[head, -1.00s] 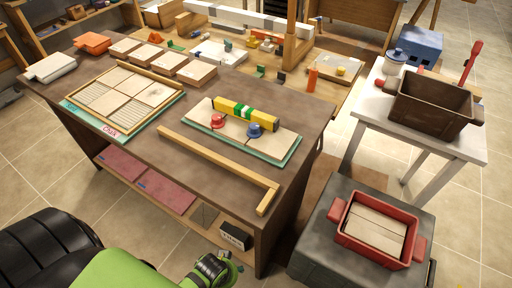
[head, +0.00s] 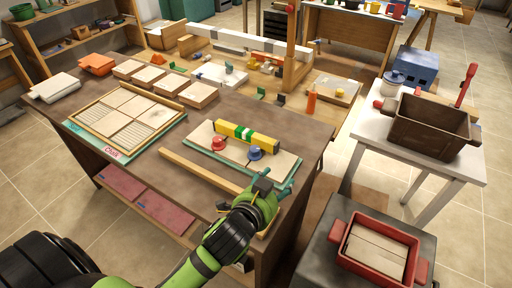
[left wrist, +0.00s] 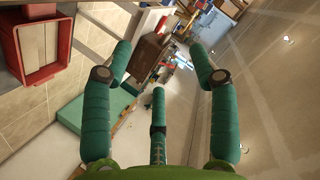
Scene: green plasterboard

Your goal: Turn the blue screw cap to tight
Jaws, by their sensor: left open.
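The blue screw cap (head: 255,153) stands on a pale board on the green panel (head: 286,182), on the brown workbench. A red cap (head: 219,143) stands to its left. My left gripper (head: 272,183) is in front of the blue cap, over the panel's near right corner, apart from the cap. Its teal fingers are spread open and empty, as the left wrist view (left wrist: 159,60) also shows. The blue cap cannot be made out in the left wrist view. The cap's thread and how far it is turned are too small to tell. My right gripper is not in view.
A yellow and green bar (head: 247,134) lies just behind the caps. A wooden strip (head: 200,170) runs along the bench in front of the panel. A red crate (head: 340,232) and a brown bin (head: 432,125) stand to the right.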

